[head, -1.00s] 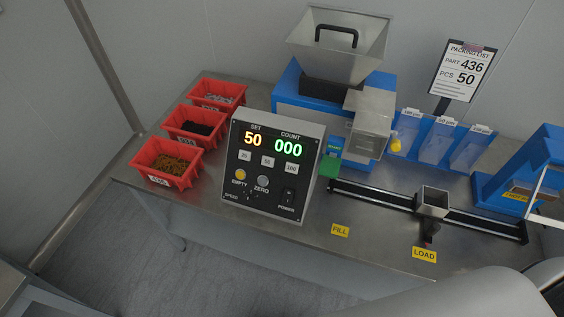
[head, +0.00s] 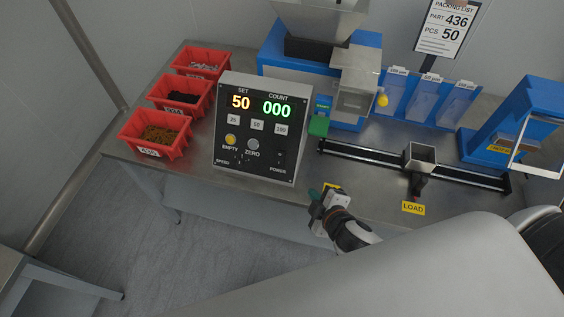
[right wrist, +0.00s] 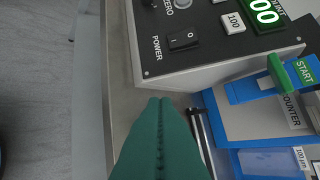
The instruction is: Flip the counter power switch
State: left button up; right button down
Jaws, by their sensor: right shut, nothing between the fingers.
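The black counter panel (head: 262,128) stands on the metal table with SET 50 and COUNT 000 lit. The power switch is a small black rocker at its lower right, above the POWER label (head: 278,170); it is hard to make out in the head view. In the right wrist view the power switch (right wrist: 183,40) shows clearly, with I and O marks. My right gripper (head: 313,193) is shut and empty, in front of the panel and to its lower right. Its green fingers (right wrist: 160,106) are together, apart from the switch. My left gripper is not in view.
Red bins (head: 156,133) stand left of the panel. A green START tab (head: 318,125) and blue feeder stand at its right. A dark rail (head: 350,152) with a metal cup (head: 420,158) runs farther right. The table's front edge lies below the panel.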

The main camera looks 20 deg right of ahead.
jog(key=a+r+n+t+y, duration=0.2)
jog(key=a+r+n+y, duration=0.1)
jog(key=a+r+n, duration=0.1)
notch_tip(320, 180, up, 2)
jog(key=shift+r+n, duration=0.1)
jog(key=shift+n, duration=0.4)
jog(key=shift+w, duration=0.2)
jog(key=p, duration=0.2)
send_near(280, 158)
jog(key=w+a+r, duration=0.1)
jog(key=w+a, duration=0.2)
jog(key=a, duration=0.1)
jog(key=w+f, duration=0.1)
jog(key=w+d, duration=0.1)
jog(key=shift+w+f, duration=0.35)
jog(key=shift+f, duration=0.05)
jog(key=shift+w+d+f, duration=0.3)
jog(key=shift+w+d, duration=0.05)
jog(key=shift+w, duration=0.05)
